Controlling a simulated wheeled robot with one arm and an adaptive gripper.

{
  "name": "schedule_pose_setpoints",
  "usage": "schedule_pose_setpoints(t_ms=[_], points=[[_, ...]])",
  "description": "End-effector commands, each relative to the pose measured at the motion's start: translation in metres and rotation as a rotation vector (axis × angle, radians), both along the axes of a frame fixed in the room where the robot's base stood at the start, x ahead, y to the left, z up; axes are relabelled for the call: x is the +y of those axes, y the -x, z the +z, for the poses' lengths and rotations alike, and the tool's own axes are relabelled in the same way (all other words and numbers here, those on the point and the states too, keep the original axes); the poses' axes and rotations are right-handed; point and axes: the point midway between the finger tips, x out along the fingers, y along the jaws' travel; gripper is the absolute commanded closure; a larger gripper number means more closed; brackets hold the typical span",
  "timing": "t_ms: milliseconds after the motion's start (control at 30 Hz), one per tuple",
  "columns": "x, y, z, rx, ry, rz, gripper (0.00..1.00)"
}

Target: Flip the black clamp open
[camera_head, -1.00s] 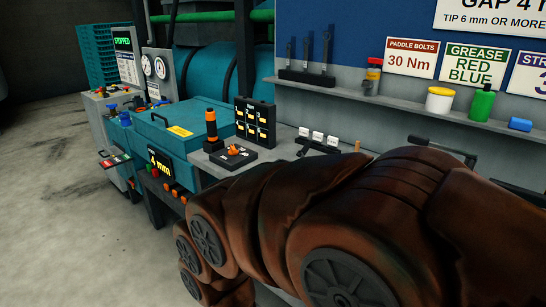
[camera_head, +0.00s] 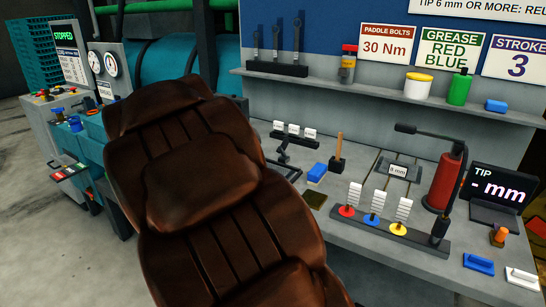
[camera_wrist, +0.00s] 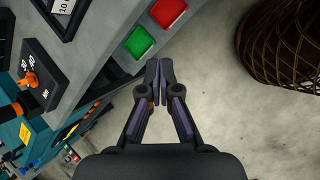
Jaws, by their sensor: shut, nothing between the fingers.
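My gripper (camera_wrist: 158,70) shows in the wrist view with its two fingers together and nothing between them. It hangs over the grey floor beside the bench edge, near a green button and a red button. My brown-covered arm fills the middle of the head view and hides the gripper there. A black jointed lever piece (camera_head: 283,160) lies on the bench just right of my arm and may be the black clamp. A black arm (camera_head: 425,133) reaches left from beside the red cylinder (camera_head: 447,178); I cannot tell which is the clamp. No clamp is clear in the wrist view.
A brown woven bin (camera_wrist: 283,45) stands on the floor.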

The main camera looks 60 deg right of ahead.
Motion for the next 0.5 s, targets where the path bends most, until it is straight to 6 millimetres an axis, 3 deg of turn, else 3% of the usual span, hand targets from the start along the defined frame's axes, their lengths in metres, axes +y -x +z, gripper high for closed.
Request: schedule_pose_setpoints(t_ms=[33, 200, 333, 500], points=[[-0.028, -0.01, 0.0, 0.044, 0.044, 0.063, 1.0], [-0.106, -0.039, 0.01, 0.216, 0.184, 0.312, 1.0], [-0.152, -0.053, 0.012, 0.346, 0.257, 0.466, 1.0], [-0.185, -0.066, 0.014, 0.452, 0.313, 0.593, 1.0]])
